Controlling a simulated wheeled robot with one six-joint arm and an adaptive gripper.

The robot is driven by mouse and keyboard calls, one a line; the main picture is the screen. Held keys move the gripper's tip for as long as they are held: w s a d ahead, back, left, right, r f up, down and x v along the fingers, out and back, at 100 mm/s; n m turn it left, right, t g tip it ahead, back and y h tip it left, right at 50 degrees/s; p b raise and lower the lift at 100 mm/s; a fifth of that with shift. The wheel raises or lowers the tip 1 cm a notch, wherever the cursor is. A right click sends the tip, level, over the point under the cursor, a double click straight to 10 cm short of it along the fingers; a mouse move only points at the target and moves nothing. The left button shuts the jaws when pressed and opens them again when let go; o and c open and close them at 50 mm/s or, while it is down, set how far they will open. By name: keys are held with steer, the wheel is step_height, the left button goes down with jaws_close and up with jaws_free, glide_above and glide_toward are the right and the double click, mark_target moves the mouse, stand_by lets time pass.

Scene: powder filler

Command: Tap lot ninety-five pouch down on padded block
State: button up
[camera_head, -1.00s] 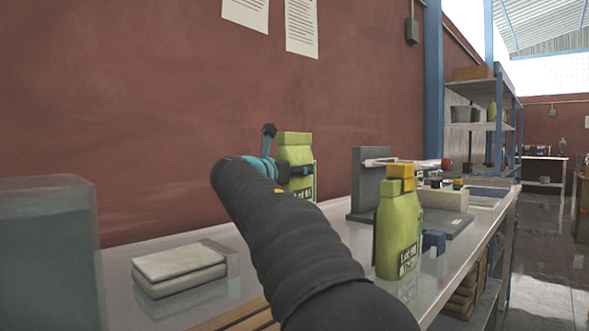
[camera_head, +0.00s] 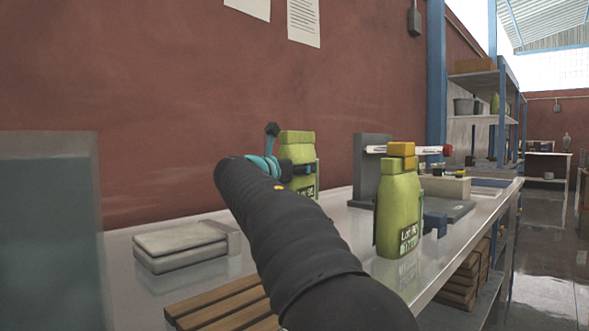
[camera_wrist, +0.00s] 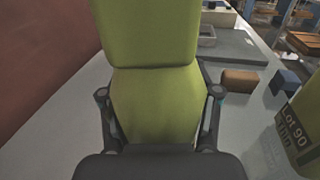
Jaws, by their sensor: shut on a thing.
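My gripper (camera_head: 293,170) is shut on a green pouch (camera_head: 297,150) and holds it upright near the wall side of the bench. The held pouch's label is partly hidden and reads roughly "Lot 9" with an unclear last digit. In the wrist view, the pouch (camera_wrist: 155,90) stands between the gripper's two fingers (camera_wrist: 160,118), its back towards me. A pale grey padded block (camera_head: 180,240) lies on the bench at left, apart from the pouch. A second green pouch (camera_head: 399,215) stands at right; the wrist view shows its label as "Lot 90" (camera_wrist: 292,130).
A grey stand with a bar (camera_head: 374,170) rises behind the second pouch. A blue block (camera_head: 435,223) is beside that pouch. Wooden slats (camera_head: 225,305) lie at the bench's front. A large translucent box (camera_head: 48,230) fills the left edge.

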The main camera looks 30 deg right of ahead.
steer(key=shift+f+b, duration=1)
steer(key=shift+f, duration=0.4)
steer(key=shift+r, duration=0.2)
step_height(320, 180, up, 3)
steer(key=p, duration=0.3)
steer(key=shift+f, duration=0.2)
steer(key=shift+f, duration=0.1)
steer(key=shift+f+b, duration=1)
steer(key=shift+f, duration=0.45)
steer(key=shift+r, duration=0.15)
